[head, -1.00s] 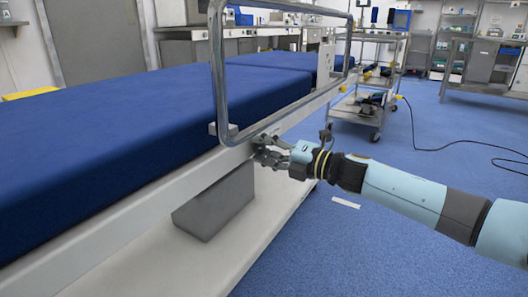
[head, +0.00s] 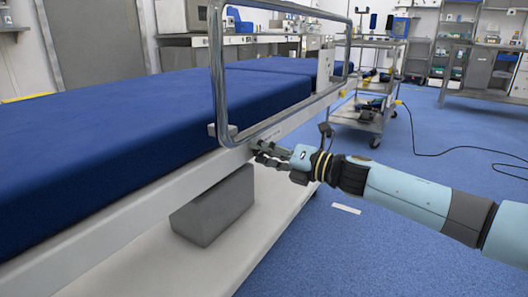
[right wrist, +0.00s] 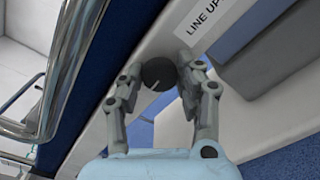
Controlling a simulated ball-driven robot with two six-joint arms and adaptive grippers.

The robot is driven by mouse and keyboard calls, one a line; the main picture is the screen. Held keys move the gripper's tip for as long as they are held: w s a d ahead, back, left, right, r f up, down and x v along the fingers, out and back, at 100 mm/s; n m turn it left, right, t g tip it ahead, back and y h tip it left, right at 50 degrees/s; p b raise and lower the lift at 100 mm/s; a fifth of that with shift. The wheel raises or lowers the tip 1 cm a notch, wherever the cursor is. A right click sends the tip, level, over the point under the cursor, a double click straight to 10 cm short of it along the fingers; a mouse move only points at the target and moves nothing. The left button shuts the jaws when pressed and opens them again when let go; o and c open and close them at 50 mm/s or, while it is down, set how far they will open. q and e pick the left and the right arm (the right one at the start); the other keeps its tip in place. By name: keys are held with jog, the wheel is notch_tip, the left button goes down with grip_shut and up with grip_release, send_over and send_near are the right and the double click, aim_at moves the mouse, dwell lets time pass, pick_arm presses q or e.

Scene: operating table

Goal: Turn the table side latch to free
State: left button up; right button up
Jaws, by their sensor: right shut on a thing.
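The table side latch shows as a dark round knob (right wrist: 159,74) with a pale line mark, on the white side rail, in the right wrist view. My right gripper (right wrist: 158,88) has its two fingers on either side of the knob and is shut on it. In the head view my right gripper (head: 259,152) reaches the side rail from the right, just below the metal guard rail's lower corner, and the knob is hidden there. A white label reading "LINE UP" (right wrist: 203,23) is on the rail beside the knob. My left gripper is not in view.
The operating table has a blue mattress (head: 110,125) and a tall metal guard rail (head: 218,75) close above my right gripper. A grey block (head: 212,208) sits below the side rail. A cart (head: 362,120) stands further back. Blue floor is open to the right.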

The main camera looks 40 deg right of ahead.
jog(key=shift+f, duration=0.15)
jog(key=o, duration=1.2)
jog(key=shift+c, duration=0.2)
jog(key=v, duration=1.2)
